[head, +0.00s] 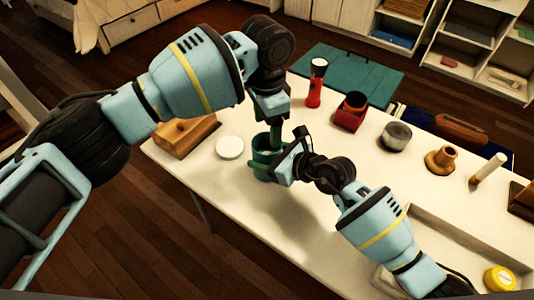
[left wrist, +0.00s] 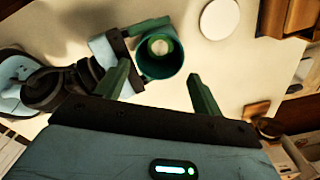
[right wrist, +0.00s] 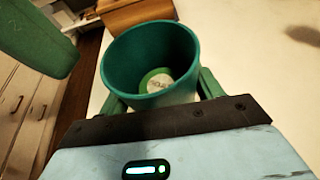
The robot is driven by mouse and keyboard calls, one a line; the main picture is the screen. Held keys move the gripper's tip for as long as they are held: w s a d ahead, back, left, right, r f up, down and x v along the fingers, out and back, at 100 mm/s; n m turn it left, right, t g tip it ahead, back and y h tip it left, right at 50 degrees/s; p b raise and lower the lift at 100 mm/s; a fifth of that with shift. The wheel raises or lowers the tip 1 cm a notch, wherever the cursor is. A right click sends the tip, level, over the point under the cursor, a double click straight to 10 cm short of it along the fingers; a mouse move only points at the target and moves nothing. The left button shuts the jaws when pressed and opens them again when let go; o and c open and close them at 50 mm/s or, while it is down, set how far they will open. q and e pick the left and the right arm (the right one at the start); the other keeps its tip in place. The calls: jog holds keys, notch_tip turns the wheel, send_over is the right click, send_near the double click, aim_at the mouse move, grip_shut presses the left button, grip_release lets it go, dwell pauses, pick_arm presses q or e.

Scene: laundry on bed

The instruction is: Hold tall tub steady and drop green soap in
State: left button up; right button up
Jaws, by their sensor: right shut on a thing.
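The tall tub (head: 258,171) is a green, open-topped container standing on the white table. My right gripper (head: 281,168) is shut on the tub's side; its fingers flank the tub in the right wrist view. In that view a green piece with a pale marked face, seemingly the green soap (right wrist: 158,80), lies inside at the bottom of the tub (right wrist: 122,62). It also shows inside the tub in the left wrist view (left wrist: 160,45). My left gripper (left wrist: 160,86) is open and empty, with its fingers apart close above the tub.
A white round disc (head: 230,148) and a wooden block (head: 186,137) are left of the tub. A red flashlight (head: 316,85), red holder (head: 350,116) and grey tin (head: 396,137) stand behind to the right. The table front is clear.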

pick_arm(q)
jog(key=shift+o, duration=0.2)
jog(key=shift+r, duration=0.1)
notch_tip(320, 180, up, 12)
dwell(0.5)
dwell(0.3)
pick_arm(e)
jog(key=o, duration=1.1)
jog(key=shift+c, duration=0.2)
jog(key=v, duration=1.2)
